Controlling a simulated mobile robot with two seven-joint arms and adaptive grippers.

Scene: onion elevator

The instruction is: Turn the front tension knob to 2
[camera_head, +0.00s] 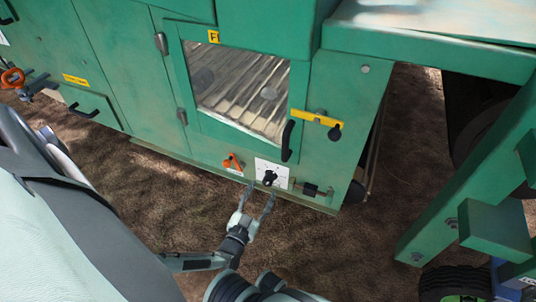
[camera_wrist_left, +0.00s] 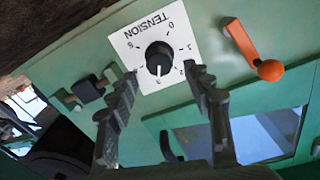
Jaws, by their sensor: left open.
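The front tension knob (camera_head: 269,177) is a black round knob on a white dial plate (camera_head: 281,170) low on the green machine's front. In the left wrist view the knob (camera_wrist_left: 159,55) sits on the plate marked TENSION (camera_wrist_left: 178,22), which appears upside down. Its white pointer line points down in the picture, toward a mark that I cannot read surely. My left gripper (camera_head: 259,192) is open and empty just in front of the plate. In the wrist view its fingertips (camera_wrist_left: 163,76) lie on either side of the knob's lower edge, apart from it. My right gripper is not in view.
An orange crank handle (camera_wrist_left: 252,52) is beside the dial plate, and a black latch (camera_wrist_left: 88,93) is on its other side. Above are a window (camera_head: 240,85) and a black door handle (camera_head: 288,140). A green leg (camera_head: 470,170) stands at the right. Brown ground lies before the machine.

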